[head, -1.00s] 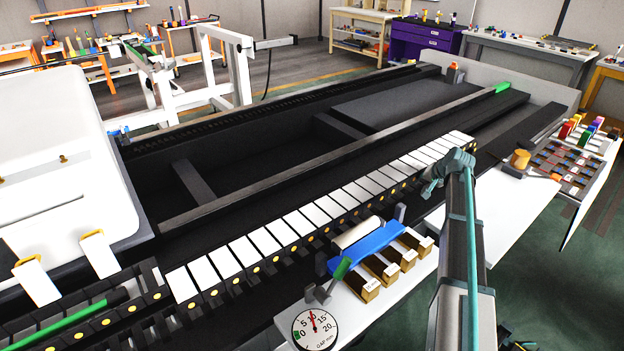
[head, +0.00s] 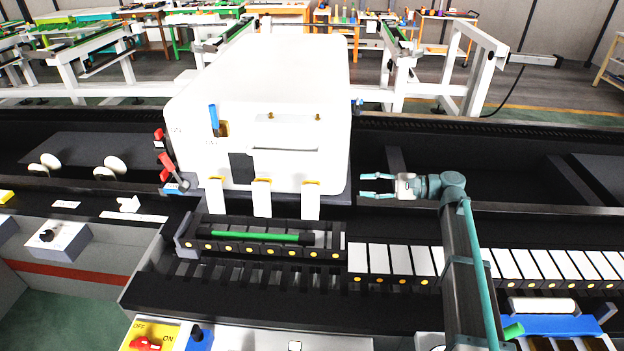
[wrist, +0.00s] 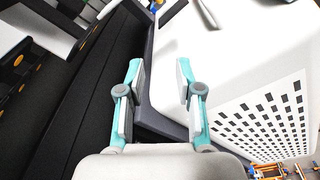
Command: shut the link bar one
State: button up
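No label names link bar one, so I cannot tell for certain which part it is. A bar with a green middle and black ends (head: 250,236) lies along the black slotted rack in front of the white housing (head: 265,100). My gripper (head: 364,186) is open and empty, its fingers pointing left, just right of the housing's lower right side. In the wrist view my gripper (wrist: 159,70) shows its two teal fingers apart, with the housing's grey lower edge (wrist: 165,120) beyond and between them. I cannot tell whether a finger touches the housing.
Red-handled levers (head: 168,168) stand at the housing's left side, and a blue handle (head: 214,118) is on its front. White plates (head: 400,260) line the rack to the right. A blue part (head: 550,325) and a red switch on a yellow panel (head: 147,343) are at the front.

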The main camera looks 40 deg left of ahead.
aim_at(310, 182)
jog(key=s+a+p, duration=0.1)
jog(key=s+a, duration=0.2)
jog(key=a, duration=0.1)
jog(key=s+a+r+g+p, duration=0.1)
jog(key=s+a, duration=0.3)
jog(key=s+a+r+g+p, duration=0.1)
jog(key=s+a+p, duration=0.1)
jog(key=s+a, duration=0.1)
jog(key=shift+s+a+n, duration=0.25)
jog(key=shift+a+n, duration=0.05)
jog(key=shift+a, duration=0.35)
jog(key=c, duration=0.6)
grip_shut()
jog(key=shift+w+a+r, duration=0.1)
